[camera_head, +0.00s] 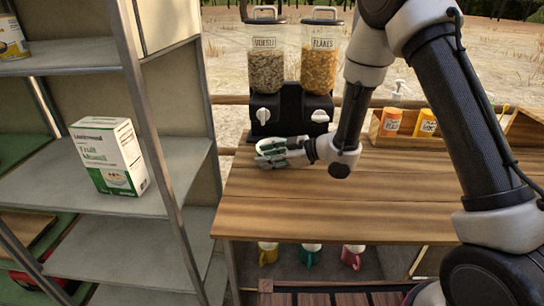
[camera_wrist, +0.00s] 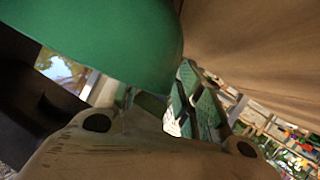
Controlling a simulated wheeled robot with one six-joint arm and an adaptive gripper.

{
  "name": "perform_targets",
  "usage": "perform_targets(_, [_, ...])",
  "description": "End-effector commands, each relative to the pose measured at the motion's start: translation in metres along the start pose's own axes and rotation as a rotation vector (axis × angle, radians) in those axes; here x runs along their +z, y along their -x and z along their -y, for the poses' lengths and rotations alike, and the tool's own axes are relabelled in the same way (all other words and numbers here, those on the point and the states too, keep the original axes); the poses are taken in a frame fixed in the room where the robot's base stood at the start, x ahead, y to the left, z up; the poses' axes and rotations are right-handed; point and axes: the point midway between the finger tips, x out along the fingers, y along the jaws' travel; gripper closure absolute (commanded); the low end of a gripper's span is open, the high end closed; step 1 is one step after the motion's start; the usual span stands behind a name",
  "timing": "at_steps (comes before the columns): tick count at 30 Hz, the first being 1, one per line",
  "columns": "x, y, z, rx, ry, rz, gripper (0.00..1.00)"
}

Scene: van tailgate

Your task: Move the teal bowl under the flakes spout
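The teal bowl (camera_wrist: 100,35) shows as a large smooth green curve across the upper left of the wrist view, very close to the camera. In the head view, my gripper (camera_head: 266,152) is low over the wooden counter, in front of the dispenser's left side. The bowl cannot be made out clearly there. In the wrist view, a finger with a green-tinted pad is beside the bowl's right edge; whether the fingers grip it is hidden. The dispenser (camera_head: 292,108) has a muesli hopper (camera_head: 266,71) on the left and a flakes hopper (camera_head: 319,70) on the right, each with a white knob.
The wooden counter (camera_head: 330,205) is clear in front. A box with orange and yellow packs (camera_head: 391,122) stands at the back right. Grey shelves on the left hold a Fruit Muesli carton (camera_head: 109,157) and a can (camera_head: 12,38). Several mugs (camera_head: 310,255) stand below the counter.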

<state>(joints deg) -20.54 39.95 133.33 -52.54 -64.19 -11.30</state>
Motion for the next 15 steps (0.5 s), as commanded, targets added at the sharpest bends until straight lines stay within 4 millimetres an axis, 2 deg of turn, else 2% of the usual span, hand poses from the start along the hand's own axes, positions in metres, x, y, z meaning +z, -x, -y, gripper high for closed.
perform_targets(3, [0.0000, 0.0003, -0.0001, 0.000, 0.000, 0.000, 0.64])
perform_targets(9, [0.0001, 0.0004, -0.0001, 0.000, 0.000, 0.000, 1.00])
perform_targets(15, [0.0005, 0.0012, -0.0006, 0.001, 0.000, 0.000, 1.00])
